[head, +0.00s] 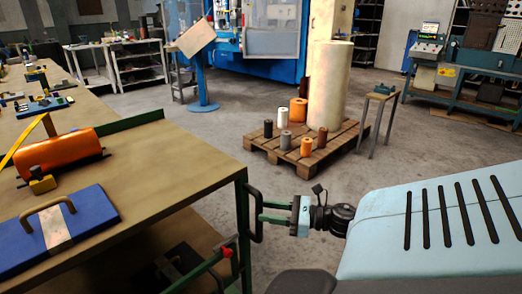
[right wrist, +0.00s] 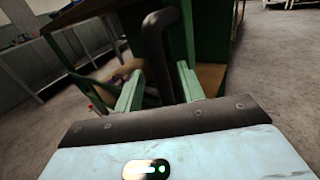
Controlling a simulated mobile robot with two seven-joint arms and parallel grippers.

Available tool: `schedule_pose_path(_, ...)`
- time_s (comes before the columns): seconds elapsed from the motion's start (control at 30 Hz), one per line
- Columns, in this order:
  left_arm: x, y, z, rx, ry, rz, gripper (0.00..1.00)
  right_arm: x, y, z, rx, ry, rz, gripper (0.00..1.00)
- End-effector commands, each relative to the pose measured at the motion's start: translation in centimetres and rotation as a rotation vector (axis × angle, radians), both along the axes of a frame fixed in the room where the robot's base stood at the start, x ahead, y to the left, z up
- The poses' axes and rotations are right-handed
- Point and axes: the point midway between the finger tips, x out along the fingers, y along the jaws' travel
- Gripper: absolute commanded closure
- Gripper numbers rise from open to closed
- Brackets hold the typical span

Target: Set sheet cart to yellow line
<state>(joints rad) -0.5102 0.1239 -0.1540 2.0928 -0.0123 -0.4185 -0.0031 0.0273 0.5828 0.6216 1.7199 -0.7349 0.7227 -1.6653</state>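The cart (head: 165,175) has a tan top and a green frame, and stands at the left of the head view. Its dark upright handle (head: 257,214) is at its right end; the handle also shows in the right wrist view (right wrist: 154,45). My right gripper (head: 264,212) is at the handle, with its green fingers apart on either side of it. In the right wrist view, gaps show between the handle and the fingers. A yellow strip (head: 24,139) shows at the left; I cannot tell whether it is the line. My left gripper is out of view.
An orange roll (head: 62,154) and a blue plate with a handle (head: 90,207) lie on the cart. A wooden pallet (head: 310,165) with rolls stands beyond, near a small stool (head: 377,118). A bench (head: 62,100) is at left. Grey floor between cart and pallet is clear.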

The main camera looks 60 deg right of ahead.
Motion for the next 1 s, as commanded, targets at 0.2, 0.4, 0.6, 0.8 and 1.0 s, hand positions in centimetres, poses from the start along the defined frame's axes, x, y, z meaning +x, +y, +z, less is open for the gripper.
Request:
schedule_pose_path(0.2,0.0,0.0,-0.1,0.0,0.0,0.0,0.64,-3.1,-1.0,-0.1,0.0,0.002,-0.002,0.61)
schedule_pose_path(0.4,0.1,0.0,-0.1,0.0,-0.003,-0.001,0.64,-4.2,-1.3,0.0,0.0,0.0,0.0,0.61)
schedule_pose_path(0.6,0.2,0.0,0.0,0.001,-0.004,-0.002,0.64,-4.3,-1.4,0.0,0.0,0.0,0.001,0.61)
schedule_pose_path(0.8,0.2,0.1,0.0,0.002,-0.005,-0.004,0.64,-4.3,-1.4,0.0,0.0,0.0,0.0,0.61)
schedule_pose_path(1.0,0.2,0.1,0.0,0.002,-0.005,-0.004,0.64,-4.3,-1.3,-0.1,0.004,0.002,-0.001,0.61)
